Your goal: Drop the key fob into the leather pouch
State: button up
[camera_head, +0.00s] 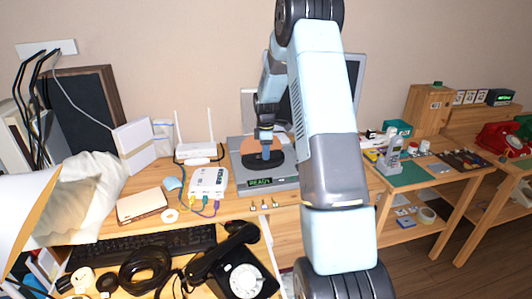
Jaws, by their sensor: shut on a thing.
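My gripper (266,133) points down over the grey device at the middle of the desk. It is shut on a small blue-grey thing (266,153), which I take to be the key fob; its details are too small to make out. Right behind and below it is a brown-orange piece with a dark, rounded front (262,145), which looks like the leather pouch. The held thing overlaps the pouch in the picture, and I cannot tell whether it is inside it or above it. My arm hides part of the area to the right.
The grey device (285,183) has a lit READY display. A white router (197,152) and a white box with cables (208,182) stand to its left. A black dial phone (245,275) and a keyboard (140,245) lie in front. Several small metal pieces (264,205) lie before the device.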

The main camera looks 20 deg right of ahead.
jog(key=o, duration=0.8)
jog(key=shift+c, duration=0.2)
notch_tip(320, 180, up, 13)
jog(key=s+a+r+m+t, duration=0.1)
jog(key=s+a+r+m, duration=0.2)
jog(key=s+a+r, duration=0.5)
jog(key=s+a+r+m+t, duration=0.2)
jog(key=s+a+r+m, duration=0.15)
jog(key=s+r, duration=0.65)
jog(key=s+a+f+m+t, duration=0.1)
jog(key=s+a+m, duration=0.1)
jog(key=s, duration=0.9)
jog(key=s+a+f+m+t, duration=0.1)
jog(key=s+m, duration=0.3)
jog(key=s, duration=0.7)
jog(key=shift+a+f+m+t, duration=0.3)
jog(key=shift+a+f+m, duration=0.05)
jog(key=shift+a, duration=0.5)
